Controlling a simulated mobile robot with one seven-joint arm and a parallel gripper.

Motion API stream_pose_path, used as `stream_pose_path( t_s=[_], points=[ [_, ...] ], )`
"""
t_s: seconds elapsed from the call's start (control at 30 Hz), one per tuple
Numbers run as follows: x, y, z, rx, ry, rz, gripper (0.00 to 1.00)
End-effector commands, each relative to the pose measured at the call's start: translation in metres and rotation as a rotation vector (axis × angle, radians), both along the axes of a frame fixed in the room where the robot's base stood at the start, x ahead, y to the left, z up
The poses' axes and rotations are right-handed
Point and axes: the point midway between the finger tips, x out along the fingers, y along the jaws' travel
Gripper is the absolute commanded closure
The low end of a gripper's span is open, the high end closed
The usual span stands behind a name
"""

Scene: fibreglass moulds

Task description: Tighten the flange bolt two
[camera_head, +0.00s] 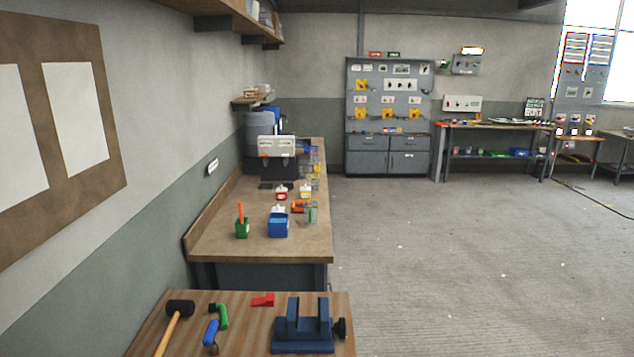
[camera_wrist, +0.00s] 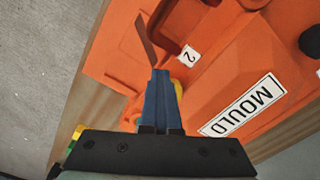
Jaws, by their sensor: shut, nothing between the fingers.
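In the wrist view an orange mould (camera_wrist: 215,90) with a white label reading MOULD (camera_wrist: 243,103) fills most of the picture. A small white tag with the number 2 (camera_wrist: 187,56) sits on it, beside a dark orange raised part (camera_wrist: 170,28). My gripper (camera_wrist: 161,73) has its blue fingers shut together with nothing between them, over the mould's flange just left of the tag. A yellow piece (camera_wrist: 179,90) shows partly behind the fingers. The flange bolt itself cannot be made out; the fingers may hide it. The head view shows neither the mould nor my gripper.
A black knob (camera_wrist: 311,41) stands at the mould's right. A wooden edge (camera_wrist: 98,115) and grey floor lie left. In the head view a near bench holds a mallet (camera_head: 178,312) and a blue vice (camera_head: 303,330). Open floor (camera_head: 450,260) lies right.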

Motion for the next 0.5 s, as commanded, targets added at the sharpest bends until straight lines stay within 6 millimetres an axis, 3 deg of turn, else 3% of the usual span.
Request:
stream_pose_path(
  t_s=[0.5],
  points=[
    [-0.0039, 0.0071, 0.0020, 0.004, -0.006, 0.005, 1.00]
  ],
)
